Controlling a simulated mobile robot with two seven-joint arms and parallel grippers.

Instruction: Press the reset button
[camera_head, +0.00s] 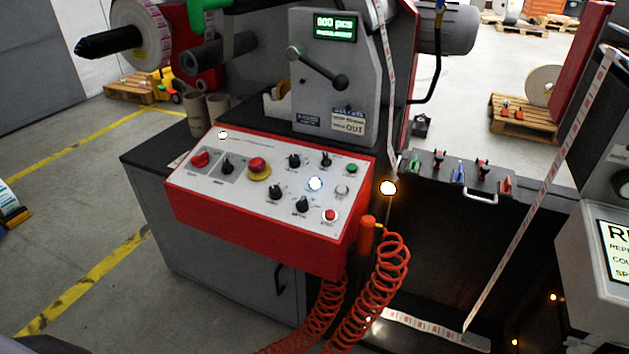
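The control panel (235,195) is a white sloped face on a red box, at the centre left of the head view. It carries a lit blue-white button (315,184), a white button (341,190), a green button (351,168) and a red button with a pale ring (330,215). A red mushroom button on a yellow base (259,168) and a red knob (200,159) sit further left. The button labels are too small to read, so I cannot tell which is marked reset. Neither of my grippers is in view.
Several black knobs (275,192) stand up between the buttons. An orange coiled hose (385,275) hangs at the panel's right end. A grey machine head with a black crank lever (318,68) rises behind.

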